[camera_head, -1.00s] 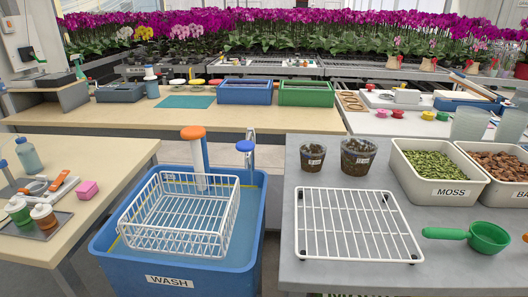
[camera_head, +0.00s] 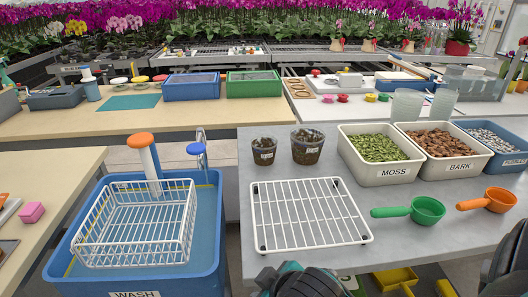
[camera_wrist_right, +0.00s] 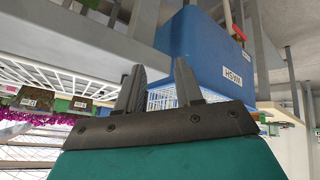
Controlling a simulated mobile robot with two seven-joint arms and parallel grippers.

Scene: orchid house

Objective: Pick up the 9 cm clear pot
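Two clear pots filled with dark material stand upright side by side on the grey bench (camera_head: 228,245), behind the white wire rack (camera_head: 309,213). The left pot (camera_head: 264,153) is smaller than the right pot (camera_head: 307,148). My left gripper is out of view.
Moss (camera_head: 394,174), bark (camera_head: 455,167) and a third bin (camera_head: 513,163) stand right of the pots. A green scoop (camera_head: 427,210) and an orange scoop (camera_head: 500,199) lie in front. A blue wash tub (camera_head: 208,235) with a white basket (camera_head: 137,222) stands left. Clear containers (camera_head: 406,104) stand behind.

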